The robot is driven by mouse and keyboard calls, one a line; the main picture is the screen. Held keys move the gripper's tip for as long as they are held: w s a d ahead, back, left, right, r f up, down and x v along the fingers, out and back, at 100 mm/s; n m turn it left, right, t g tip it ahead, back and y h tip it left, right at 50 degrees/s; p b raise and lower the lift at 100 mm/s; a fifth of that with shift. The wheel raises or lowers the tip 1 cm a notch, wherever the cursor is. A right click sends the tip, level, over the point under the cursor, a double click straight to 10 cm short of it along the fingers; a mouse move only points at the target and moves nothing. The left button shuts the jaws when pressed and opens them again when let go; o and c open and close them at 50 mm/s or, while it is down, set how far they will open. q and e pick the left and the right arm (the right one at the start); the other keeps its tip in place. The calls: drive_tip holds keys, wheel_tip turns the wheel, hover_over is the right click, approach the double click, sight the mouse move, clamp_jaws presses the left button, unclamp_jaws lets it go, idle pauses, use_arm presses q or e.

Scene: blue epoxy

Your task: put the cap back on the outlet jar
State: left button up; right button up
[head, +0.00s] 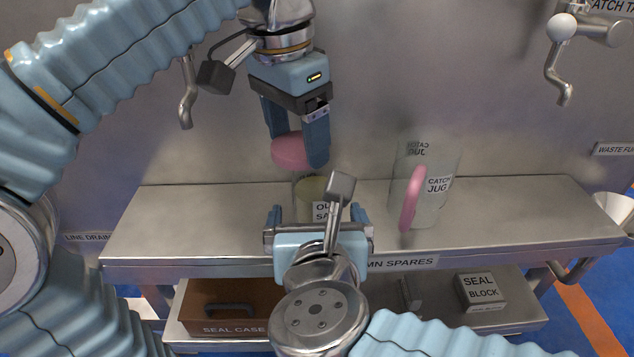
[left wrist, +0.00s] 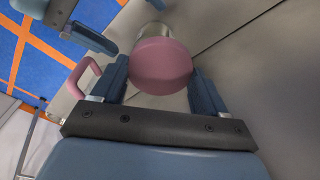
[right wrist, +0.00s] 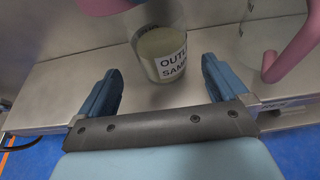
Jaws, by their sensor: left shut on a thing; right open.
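The outlet jar (head: 310,187) is clear, holds something yellowish and bears a white label. It stands on the steel shelf, partly hidden by my right arm in the head view; it shows more fully in the right wrist view (right wrist: 165,52). My left gripper (head: 298,150) is shut on the pink cap (head: 288,152), held above the jar; the cap also shows between the fingers in the left wrist view (left wrist: 160,68). The jar's mouth looks uncovered. My right gripper (right wrist: 161,70) is open, its fingers just in front of the jar and apart from it.
A clear catch jug (head: 432,205) with a pink handle stands right of the jar on the shelf (head: 520,215). Below are a brown seal case (head: 225,305) and a seal block (head: 481,291). Taps hang on the back wall. The shelf's left part is clear.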

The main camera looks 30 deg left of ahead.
sight(316, 197)
use_arm(q)
drive_tip(key=shift+r, duration=0.1)
use_arm(e)
drive_tip(key=shift+x, duration=1.1)
use_arm(q)
drive_tip(key=shift+r+p, duration=0.4)
drive_tip(key=shift+p, duration=0.05)
use_arm(e)
drive_tip(key=shift+x, duration=2.65)
drive_tip(key=shift+r, duration=0.1)
drive_tip(key=shift+c, duration=0.5)
drive_tip(key=c, duration=1.2)
use_arm(q)
drive_tip(key=shift+f, duration=0.1)
